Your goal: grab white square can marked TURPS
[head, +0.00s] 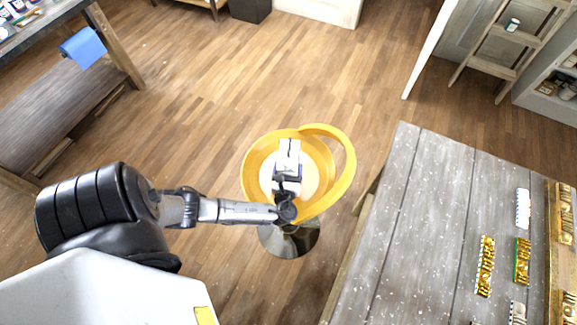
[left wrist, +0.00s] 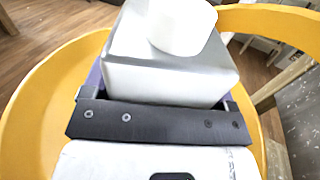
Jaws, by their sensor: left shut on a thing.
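A white square can (left wrist: 170,82) with a round white cap is in my left gripper in the left wrist view. No TURPS marking is readable on the sides I see. In the head view the can (head: 289,149) shows as a small white block over the yellow round stool (head: 250,165). My left gripper (head: 288,166) is shut on the can, above the stool's seat. I cannot tell whether the can's base touches the seat. My right gripper is not in view.
The stool has a curved yellow back loop on its right and a shiny round base. A grey wooden table (head: 410,230) with several small items stands at the right. A dark bench with a blue cloth (head: 83,47) is at upper left. The wooden floor between is clear.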

